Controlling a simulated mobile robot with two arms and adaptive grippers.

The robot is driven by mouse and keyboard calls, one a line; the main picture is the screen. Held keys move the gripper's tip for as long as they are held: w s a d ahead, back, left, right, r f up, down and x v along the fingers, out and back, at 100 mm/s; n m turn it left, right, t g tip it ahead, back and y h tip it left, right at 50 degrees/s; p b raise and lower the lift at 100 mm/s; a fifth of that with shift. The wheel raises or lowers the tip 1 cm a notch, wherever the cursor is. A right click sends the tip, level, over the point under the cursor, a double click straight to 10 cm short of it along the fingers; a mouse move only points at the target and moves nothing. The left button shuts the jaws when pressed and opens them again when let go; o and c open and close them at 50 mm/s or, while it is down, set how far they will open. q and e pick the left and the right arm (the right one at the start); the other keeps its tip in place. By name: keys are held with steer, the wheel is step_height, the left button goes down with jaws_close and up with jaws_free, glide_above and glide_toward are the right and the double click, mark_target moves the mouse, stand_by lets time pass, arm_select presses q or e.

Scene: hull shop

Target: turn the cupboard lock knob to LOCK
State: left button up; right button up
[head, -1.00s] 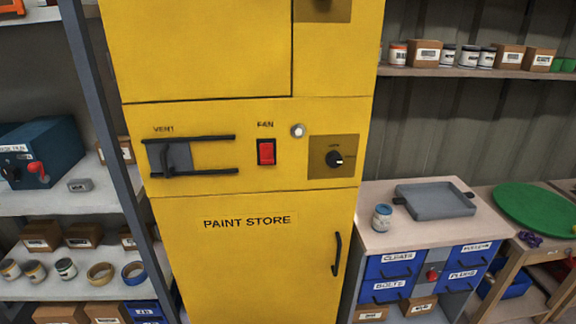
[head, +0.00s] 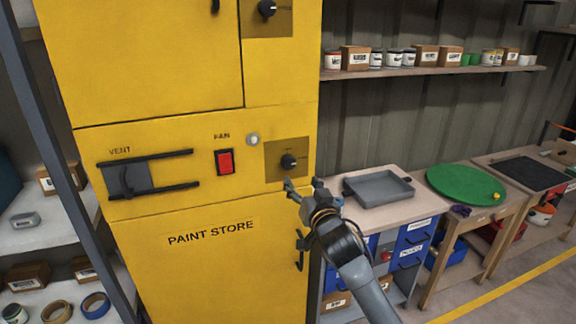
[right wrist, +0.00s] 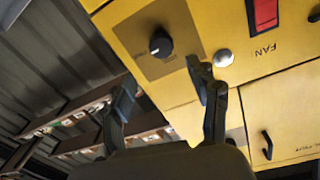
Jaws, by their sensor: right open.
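A black knob (head: 289,161) sits on a brownish square plate on the yellow cupboard (head: 210,275), right of the red FAN switch. Its white mark points to the right; the small lettering around it is unreadable. My right gripper (head: 303,186) is open and empty, just below and right of this knob in the head view, apart from it. In the right wrist view, which is upside down, the knob (right wrist: 160,43) shows beyond the open fingers (right wrist: 165,88). A second similar knob (head: 267,9) is on the upper plate. My left gripper is out of view.
A round grey-white button (head: 252,140) and the red FAN switch (head: 224,162) are left of the knob. The VENT slider (head: 128,180) is farther left. A door handle (head: 299,250) is below. A workbench with a grey tray (head: 379,188) stands at right.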

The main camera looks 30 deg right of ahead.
mark_target(290, 165)
steer(key=p+x, duration=0.1)
steer(key=x, duration=0.8)
steer(key=shift+w+p, duration=0.3)
steer(key=shift+p, duration=0.1)
steer(key=c, duration=1.2)
